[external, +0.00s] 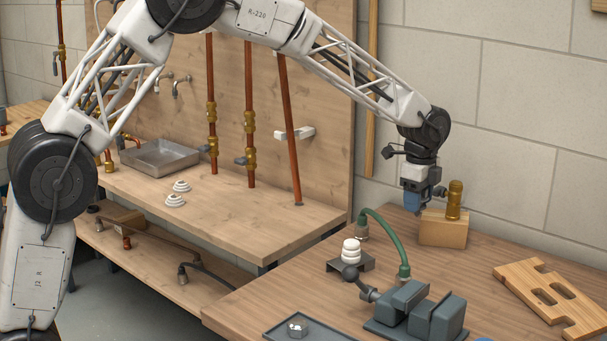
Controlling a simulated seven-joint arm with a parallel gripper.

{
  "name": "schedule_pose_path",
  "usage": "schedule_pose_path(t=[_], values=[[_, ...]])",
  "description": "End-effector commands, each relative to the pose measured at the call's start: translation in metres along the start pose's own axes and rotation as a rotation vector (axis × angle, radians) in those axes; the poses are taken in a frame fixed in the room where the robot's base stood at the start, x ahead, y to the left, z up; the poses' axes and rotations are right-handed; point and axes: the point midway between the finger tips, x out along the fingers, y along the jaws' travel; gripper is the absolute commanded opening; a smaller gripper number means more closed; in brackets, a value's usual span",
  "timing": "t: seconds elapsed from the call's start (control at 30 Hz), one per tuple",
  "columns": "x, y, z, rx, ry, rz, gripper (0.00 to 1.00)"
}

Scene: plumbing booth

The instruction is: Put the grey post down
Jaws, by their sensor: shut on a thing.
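My gripper (417,208) is at the far end of the wooden workbench (300,285), pointing down, just left of a wooden block (444,230) with a brass fitting (454,200) standing on it. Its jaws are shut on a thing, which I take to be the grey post. The post itself is small and almost wholly hidden at the jaws, so its tilt and whether it touches the bench cannot be told.
A green hose (390,225) arches near a stack of white rings (351,250) on a dark stand. A grey vise (435,318) and a dark tray (275,332) with a metal nut (297,325) stand in front. A slotted wooden board (545,290) lies at right.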

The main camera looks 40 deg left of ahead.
Motion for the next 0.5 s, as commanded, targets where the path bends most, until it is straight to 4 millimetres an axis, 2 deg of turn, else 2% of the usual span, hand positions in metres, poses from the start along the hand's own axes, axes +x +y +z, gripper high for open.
schedule_pose_path(t=[0.1,0.2,0.5], values=[[-0.001,0.019,-0.015,0.019,0.0,0.0,0.27],[0.0,0.028,-0.02,0.027,0.0,0.0,0.27],[0.0,0.032,-0.023,0.03,0.0,0.0,0.27]])
